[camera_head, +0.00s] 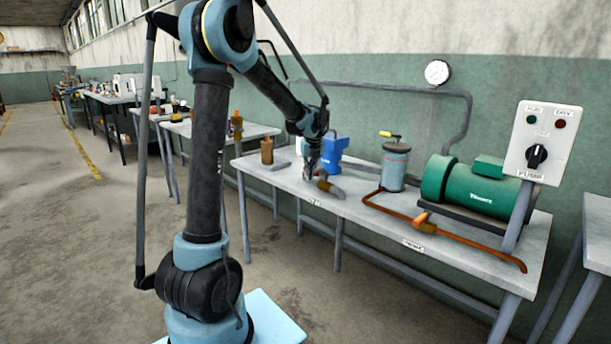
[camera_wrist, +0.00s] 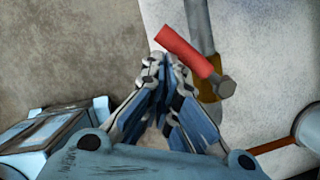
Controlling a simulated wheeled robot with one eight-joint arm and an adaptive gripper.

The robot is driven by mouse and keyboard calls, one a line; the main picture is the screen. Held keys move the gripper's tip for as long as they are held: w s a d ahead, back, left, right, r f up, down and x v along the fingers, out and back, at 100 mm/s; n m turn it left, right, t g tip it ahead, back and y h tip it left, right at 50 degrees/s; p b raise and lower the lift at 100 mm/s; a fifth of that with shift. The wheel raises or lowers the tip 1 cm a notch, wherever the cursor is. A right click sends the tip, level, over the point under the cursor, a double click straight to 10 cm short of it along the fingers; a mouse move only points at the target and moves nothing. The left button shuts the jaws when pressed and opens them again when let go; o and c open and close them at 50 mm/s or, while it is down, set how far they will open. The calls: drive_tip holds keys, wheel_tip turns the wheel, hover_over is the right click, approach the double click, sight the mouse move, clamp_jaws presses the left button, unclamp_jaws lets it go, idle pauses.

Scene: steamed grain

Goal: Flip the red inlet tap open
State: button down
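The red tap handle (camera_wrist: 184,50) shows in the wrist view just beyond my fingertips. It slants from upper left down to a bolt (camera_wrist: 226,87) over the brass tap body (camera_wrist: 209,88). A grey pipe (camera_wrist: 199,22) runs up from the body, and the handle lies at an angle to it. My gripper (camera_wrist: 165,62) has its fingertips drawn together with nothing seen between them, beside the handle's free end; contact cannot be told. In the head view my gripper (camera_head: 311,172) is low over the bench beside the brass tap body (camera_head: 322,184); the red handle is not distinguishable there.
The bench (camera_head: 345,220) also carries a blue device (camera_head: 333,150), a grey canister (camera_head: 395,168), a green pump (camera_head: 480,188) and a copper pipe (camera_head: 460,239) with another, orange-handled valve (camera_head: 422,221). A control box (camera_head: 542,143) stands at right. Floor (camera_head: 75,230) is open to the left.

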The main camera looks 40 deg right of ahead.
drive_tip(key=shift+w+d, duration=0.75)
drive_tip(key=shift+w, duration=0.3)
drive_tip(key=shift+w+d, duration=0.7)
drive_tip(key=shift+w, duration=0.35)
drive_tip(key=shift+d, duration=0.1)
drive_tip(key=shift+a, duration=0.55)
drive_tip(key=s+a+r, duration=0.1)
drive_tip(key=a+r, duration=0.4)
drive_tip(key=r, duration=0.5)
drive_tip(key=shift+a, duration=0.35)
drive_tip(key=shift+s+r, duration=0.1)
